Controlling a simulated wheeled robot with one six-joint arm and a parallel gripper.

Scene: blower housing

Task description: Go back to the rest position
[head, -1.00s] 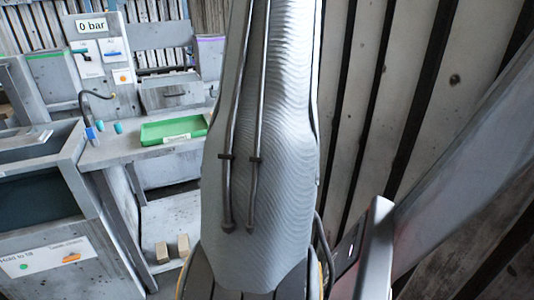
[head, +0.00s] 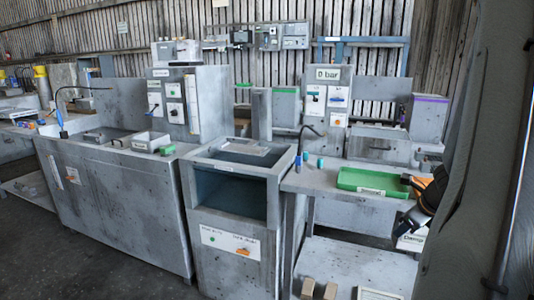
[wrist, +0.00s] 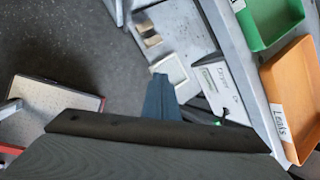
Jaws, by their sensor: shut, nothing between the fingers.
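My gripper (wrist: 162,98) shows in the wrist view as a narrow blue-grey finger shape beyond the dark wrist body. It is shut and empty, hanging in the air and pointing down over the floor and the bench's lower shelf. In the head view my grey arm stands along the right edge. A dark part of it hangs beside the green tray (head: 373,181), and the gripper tips cannot be made out there.
In the wrist view an orange tray (wrist: 293,95) labelled Leaks lies at the right. A red-edged white-topped thing (wrist: 60,95) stands at the left. Small blocks (head: 318,289) sit on the low shelf. A grey sink unit (head: 238,215) stands mid-view; open floor lies front left.

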